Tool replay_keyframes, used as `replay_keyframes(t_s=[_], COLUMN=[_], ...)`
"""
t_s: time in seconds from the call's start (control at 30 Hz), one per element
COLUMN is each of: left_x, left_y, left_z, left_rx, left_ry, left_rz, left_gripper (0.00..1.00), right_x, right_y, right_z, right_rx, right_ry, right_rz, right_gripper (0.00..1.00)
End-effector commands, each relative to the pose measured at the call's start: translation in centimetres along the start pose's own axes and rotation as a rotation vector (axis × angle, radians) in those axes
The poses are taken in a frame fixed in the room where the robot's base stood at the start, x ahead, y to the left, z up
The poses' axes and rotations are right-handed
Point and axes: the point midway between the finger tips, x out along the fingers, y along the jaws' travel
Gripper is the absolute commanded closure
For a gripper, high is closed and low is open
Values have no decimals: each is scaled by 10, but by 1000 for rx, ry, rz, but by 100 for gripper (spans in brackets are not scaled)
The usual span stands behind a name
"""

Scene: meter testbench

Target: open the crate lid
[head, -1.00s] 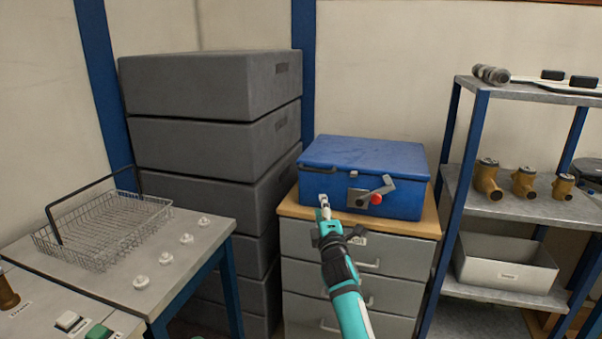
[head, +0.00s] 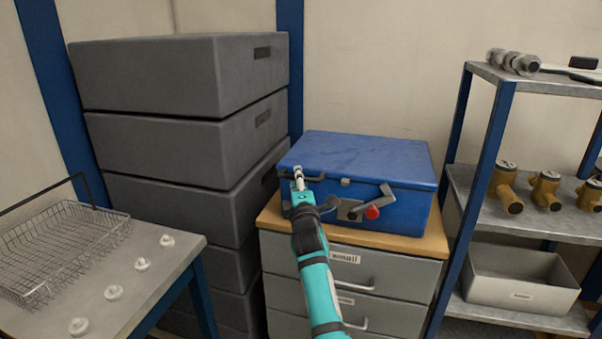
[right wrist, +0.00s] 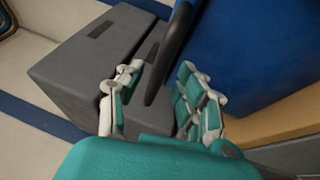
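The blue crate (head: 365,155) stands on a wooden-topped cabinet, and its lid is shut. A dark handle (head: 318,178) runs along the lid's front edge. A grey lever with a red knob (head: 372,212) is on the crate's front. My right gripper (head: 298,177) is at the left end of the handle. In the right wrist view the gripper (right wrist: 160,72) is open, with the dark handle (right wrist: 170,62) between its two fingers. There are visible gaps between the fingers and the bar. My left gripper is not in view.
Stacked grey boxes (head: 180,75) stand close to the left of the crate. A metal shelf (head: 485,190) with brass meter parts is to the right. A table with a wire basket (head: 60,250) is at the left. The space in front of the cabinet is free.

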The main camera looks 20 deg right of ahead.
Motion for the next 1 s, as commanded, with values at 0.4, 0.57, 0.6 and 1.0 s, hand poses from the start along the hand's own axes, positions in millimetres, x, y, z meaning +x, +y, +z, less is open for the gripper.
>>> replay_keyframes(t_s=[0.4, 0.57, 0.6, 1.0], left_x=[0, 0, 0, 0], left_y=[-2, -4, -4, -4], left_z=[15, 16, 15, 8], left_rx=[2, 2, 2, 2], left_ry=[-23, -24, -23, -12], left_rz=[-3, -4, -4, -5], left_gripper=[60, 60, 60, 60], right_x=[0, 0, 0, 0], right_y=[2, 2, 2, 2], right_z=[-3, -3, -3, -3], right_rx=[0, 0, 0, 1], right_ry=[0, 0, 0, 0], right_rz=[0, 0, 0, 0], right_gripper=[64, 83, 89, 100])
